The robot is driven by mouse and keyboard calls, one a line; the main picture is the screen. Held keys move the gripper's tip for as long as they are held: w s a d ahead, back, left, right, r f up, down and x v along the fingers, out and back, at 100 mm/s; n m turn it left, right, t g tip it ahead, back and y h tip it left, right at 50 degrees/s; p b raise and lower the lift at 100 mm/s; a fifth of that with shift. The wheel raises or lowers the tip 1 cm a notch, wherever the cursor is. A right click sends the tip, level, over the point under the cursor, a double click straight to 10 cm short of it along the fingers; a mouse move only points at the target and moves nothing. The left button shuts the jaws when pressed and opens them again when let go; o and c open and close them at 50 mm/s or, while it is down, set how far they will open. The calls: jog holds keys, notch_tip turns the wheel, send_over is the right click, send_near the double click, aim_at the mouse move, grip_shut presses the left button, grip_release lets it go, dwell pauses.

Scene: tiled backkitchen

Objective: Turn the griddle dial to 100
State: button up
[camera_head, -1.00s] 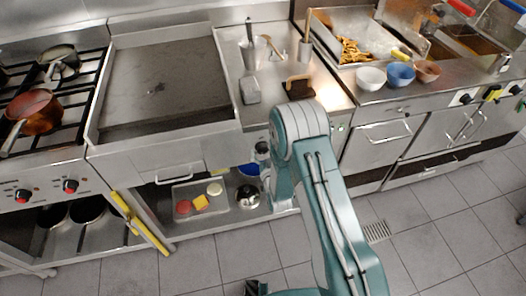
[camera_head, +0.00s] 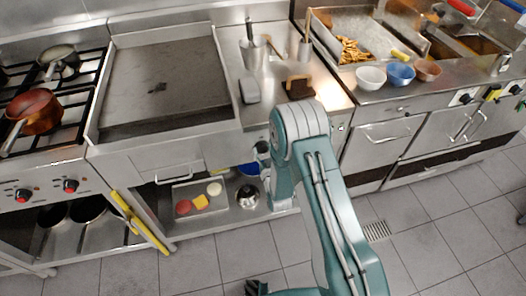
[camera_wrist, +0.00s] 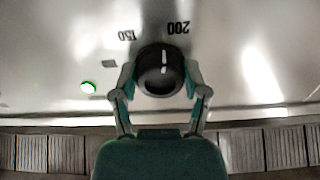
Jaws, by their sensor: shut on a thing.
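The griddle dial (camera_wrist: 157,82) is a round black knob with a white pointer line, seen in the wrist view. Its line points up in the picture, between the marks 150 (camera_wrist: 128,35) and 200 (camera_wrist: 178,28), closer to 200. No 100 mark is visible. My gripper (camera_wrist: 160,80) has one finger on each side of the dial and is shut on it. In the head view the griddle (camera_head: 165,88) is a flat steel plate left of my arm. The dial and my fingertips are hidden there behind my arm.
A lit green lamp (camera_wrist: 88,87) is on the panel beside the dial. A counter with a utensil pot (camera_head: 253,55) lies right of the griddle. A shelf below holds a tray (camera_head: 178,190) with food pieces and a kettle (camera_head: 247,194). Tiled floor in front is clear.

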jog(key=n, duration=0.5)
jog(key=shift+w+r, duration=0.1)
jog(key=n, duration=0.9)
jog(key=shift+n, duration=2.2)
jog(key=o, duration=1.1)
jog(key=shift+o, duration=0.2)
jog(key=shift+a, duration=0.15)
